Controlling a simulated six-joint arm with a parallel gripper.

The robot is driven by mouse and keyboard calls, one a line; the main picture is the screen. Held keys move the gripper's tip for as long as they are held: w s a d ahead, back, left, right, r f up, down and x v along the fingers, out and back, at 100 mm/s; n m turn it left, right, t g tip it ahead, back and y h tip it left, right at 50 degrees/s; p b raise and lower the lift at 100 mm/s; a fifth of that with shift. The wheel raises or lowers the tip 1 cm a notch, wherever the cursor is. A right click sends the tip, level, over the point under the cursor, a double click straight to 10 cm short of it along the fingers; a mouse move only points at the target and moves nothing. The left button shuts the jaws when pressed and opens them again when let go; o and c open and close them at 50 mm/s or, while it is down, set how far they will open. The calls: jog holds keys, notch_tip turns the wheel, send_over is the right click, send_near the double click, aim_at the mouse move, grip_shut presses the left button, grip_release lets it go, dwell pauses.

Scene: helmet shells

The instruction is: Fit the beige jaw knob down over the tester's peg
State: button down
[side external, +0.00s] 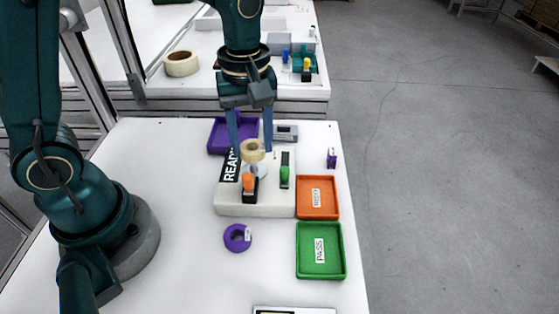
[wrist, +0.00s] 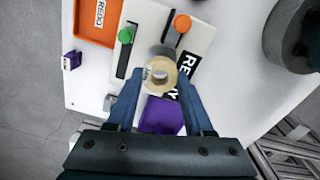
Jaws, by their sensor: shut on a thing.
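The beige jaw knob (side external: 252,151) is a short ring-like piece between the fingertips of my gripper (side external: 251,146), which is shut on it. The wrist view shows the knob (wrist: 160,85) between both blue fingers of the gripper (wrist: 161,76). The knob is over the white tester (side external: 256,205), which has a "READY" label, an orange knob (side external: 249,182) and a green knob (side external: 285,174) on dark slots. A pale grey round part (side external: 262,169) shows just below the beige knob. The peg itself is hidden, and I cannot tell whether the knob touches it.
An orange REDO tray (side external: 304,211) and a green PASS tray (side external: 302,265) stand right of the tester. A purple tray (side external: 216,140) and a grey device (side external: 286,131) lie behind it. A purple ring (side external: 230,240) lies in front.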

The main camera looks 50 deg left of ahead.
jog(key=shift+f, duration=1.8)
jog(key=shift+f, duration=0.15)
jog(key=shift+c, duration=1.4)
grip_release()
notch_tip(320, 180, up, 11)
jog(key=m+t, duration=0.3)
jog(key=m, duration=0.3)
send_near(253, 157)
jog(key=s+a+r, duration=0.2)
jog(key=a, duration=0.1)
jog(key=shift+s+a+f+m+t, duration=0.1)
jog(key=shift+s+f+m+t, duration=0.45)
jog(key=shift+m, duration=0.45)
jog(key=shift+s+a+f+m+t, duration=0.1)
jog(key=shift+s+f+m+t, duration=0.2)
jog(key=shift+s+m, duration=0.6)
jog(key=shift+s+f+m+t, duration=0.4)
jog(key=shift+s+m+t, duration=0.1)
jog(key=shift+m, duration=0.6)
